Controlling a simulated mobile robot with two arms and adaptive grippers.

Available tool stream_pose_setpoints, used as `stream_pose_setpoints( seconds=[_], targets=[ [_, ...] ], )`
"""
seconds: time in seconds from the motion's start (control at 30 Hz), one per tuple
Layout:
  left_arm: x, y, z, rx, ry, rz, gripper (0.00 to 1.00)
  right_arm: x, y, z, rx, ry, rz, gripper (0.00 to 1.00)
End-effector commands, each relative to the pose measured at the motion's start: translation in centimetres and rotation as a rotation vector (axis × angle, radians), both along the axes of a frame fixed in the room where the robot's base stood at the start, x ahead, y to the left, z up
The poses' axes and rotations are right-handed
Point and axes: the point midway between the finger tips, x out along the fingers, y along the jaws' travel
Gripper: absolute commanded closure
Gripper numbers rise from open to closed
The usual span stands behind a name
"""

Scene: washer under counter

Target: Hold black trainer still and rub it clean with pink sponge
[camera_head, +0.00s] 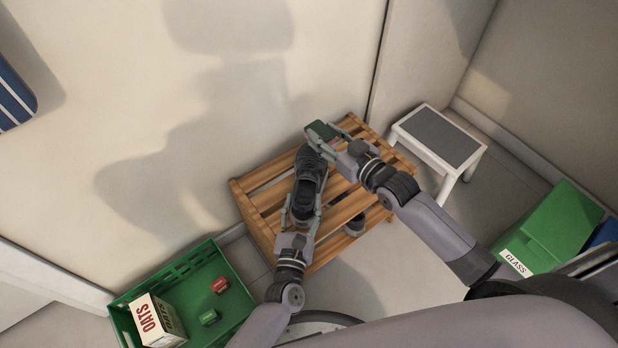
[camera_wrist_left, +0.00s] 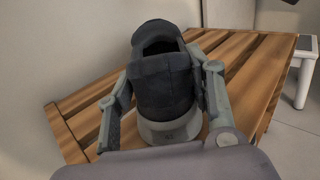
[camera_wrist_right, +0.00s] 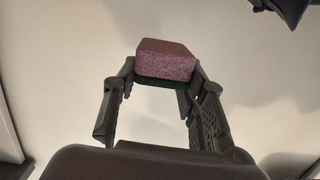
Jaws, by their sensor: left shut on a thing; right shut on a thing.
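The black trainer (camera_head: 306,186) lies on a slatted wooden rack (camera_head: 266,198), its toe towards the wall. My left gripper (camera_head: 303,208) is shut on its heel end from both sides; the left wrist view shows the fingers along the dark heel (camera_wrist_left: 168,98) above a grey sole. My right gripper (camera_head: 322,137) is shut on the sponge (camera_head: 321,129), just beyond the trainer's toe. The sponge shows a green face in the head view and a pink body (camera_wrist_right: 166,60) with a dark green layer in the right wrist view. I cannot tell whether sponge and trainer touch.
Another shoe (camera_head: 355,224) shows partly at the rack's front edge. A green crate (camera_head: 240,268) with an oats box (camera_head: 157,320) and small red and green items stands at lower left. A step stool (camera_head: 437,137) and green glass bin (camera_head: 550,230) stand right. The wall is close behind.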

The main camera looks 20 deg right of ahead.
Motion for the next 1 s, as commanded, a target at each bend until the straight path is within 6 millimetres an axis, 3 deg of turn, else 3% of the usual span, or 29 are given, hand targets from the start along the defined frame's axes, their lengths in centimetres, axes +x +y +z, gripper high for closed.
stream_pose_setpoints(
  seconds=[0.37, 0.4, 0.7, 1.0],
  targets=[
    [0.0, -0.01, 0.01, 0.001, 0.0, 0.0, 0.91, -0.04, 0.0, 0.77, 0.0, 0.001, 0.0, 0.95],
    [0.0, -0.02, 0.01, 0.001, 0.0, 0.0, 0.49, -0.04, 0.0, 0.77, 0.0, 0.001, 0.0, 0.95],
    [-0.01, -0.02, 0.01, 0.0, 0.0, 0.0, 0.29, -0.03, 0.0, 0.76, 0.0, 0.001, 0.0, 0.95],
    [-0.06, 0.02, -0.01, 0.0, 0.0, 0.0, 0.29, -0.02, 0.01, 0.77, 0.0, 0.001, 0.0, 0.95]
  ],
)
